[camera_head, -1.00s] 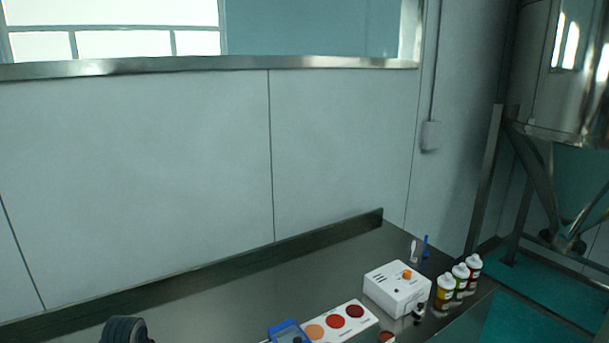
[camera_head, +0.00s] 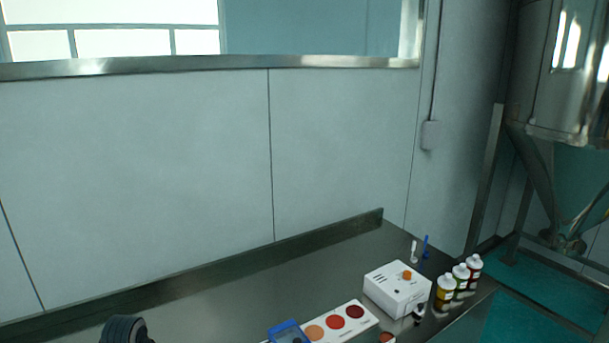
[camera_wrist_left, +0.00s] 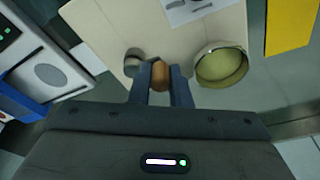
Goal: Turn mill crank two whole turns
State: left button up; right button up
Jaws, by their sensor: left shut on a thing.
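In the left wrist view, my left gripper (camera_wrist_left: 160,98) is shut on a brown, wooden-looking knob (camera_wrist_left: 160,75), which looks like the mill's crank handle. The fingers lie on both sides of it. A short grey cylinder (camera_wrist_left: 133,62) is just left of the knob, over a cream-coloured surface (camera_wrist_left: 125,25). A round metal-rimmed cup (camera_wrist_left: 222,66) with a yellowish inside is right of the fingers. The crank arm and most of the mill cannot be made out. The head view does not show the left gripper or the knob. My right gripper is in neither view.
The steel bench (camera_head: 225,305) has a white box with an orange knob (camera_head: 398,289), several bottles (camera_head: 460,277), a colour-dot card (camera_head: 340,324) and a blue device (camera_head: 288,333). The wrist view shows a white-and-blue device (camera_wrist_left: 45,75) at left and a yellow sheet (camera_wrist_left: 289,25) at right.

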pick_arm(q)
jog(key=shift+w, duration=0.1)
jog(key=shift+w+a, duration=0.25)
jog(key=shift+w, duration=0.65)
jog(key=shift+w+d+r, duration=0.1)
jog(key=shift+w+d, duration=0.05)
jog(key=shift+w, duration=0.2)
jog(key=shift+w+d, duration=0.2)
jog(key=shift+w, duration=0.3)
